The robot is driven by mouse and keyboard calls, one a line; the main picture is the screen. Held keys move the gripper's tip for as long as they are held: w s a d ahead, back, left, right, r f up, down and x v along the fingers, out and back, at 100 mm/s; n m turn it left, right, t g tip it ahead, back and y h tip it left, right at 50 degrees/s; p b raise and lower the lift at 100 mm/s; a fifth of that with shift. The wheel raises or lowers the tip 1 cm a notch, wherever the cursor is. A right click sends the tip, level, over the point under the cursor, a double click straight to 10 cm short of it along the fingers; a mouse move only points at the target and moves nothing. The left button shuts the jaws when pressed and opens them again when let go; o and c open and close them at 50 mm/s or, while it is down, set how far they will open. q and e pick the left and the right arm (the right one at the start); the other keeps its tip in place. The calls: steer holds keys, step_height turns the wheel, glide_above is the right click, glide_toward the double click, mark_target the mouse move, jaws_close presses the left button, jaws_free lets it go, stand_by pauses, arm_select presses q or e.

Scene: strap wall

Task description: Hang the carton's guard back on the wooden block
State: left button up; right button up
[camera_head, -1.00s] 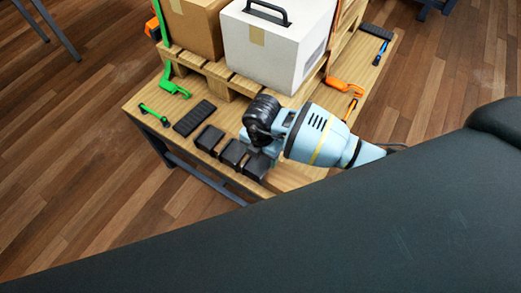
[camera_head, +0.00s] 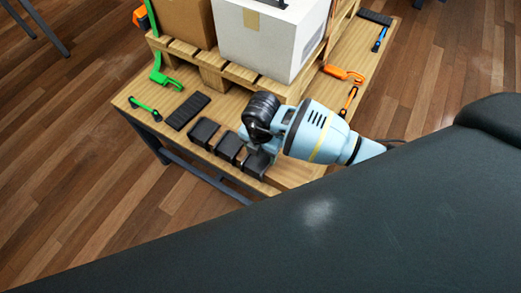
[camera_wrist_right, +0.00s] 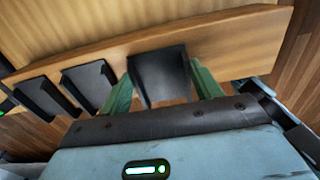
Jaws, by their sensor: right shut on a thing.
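Three black angled guards stand in a row along the front of the wooden table: a left one (camera_head: 203,133), a middle one (camera_head: 228,147) and a right one (camera_head: 257,165). My right gripper (camera_wrist_right: 160,88) is shut on the right guard (camera_wrist_right: 160,72), with its green fingers on either side of it. In the right wrist view the guards sit against a long wooden piece (camera_wrist_right: 225,40), which I take for the wooden block. I cannot tell whether the held guard still touches the wood. The brown carton (camera_head: 187,22) stands on the pallet. My left gripper is not in view.
A white box (camera_head: 265,45) stands beside the carton on the pallet (camera_head: 215,78). A dark ribbed pad (camera_head: 187,111), a green ratchet (camera_head: 163,77) and a green-handled tool (camera_head: 145,108) lie left of the guards. An orange ratchet (camera_head: 343,74) lies to the right.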

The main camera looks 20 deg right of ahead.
steer(key=o, duration=1.1)
step_height(320, 180, up, 6)
steer(key=shift+r+p, duration=0.25)
steer(key=shift+p, duration=0.25)
steer(key=shift+r, duration=0.65)
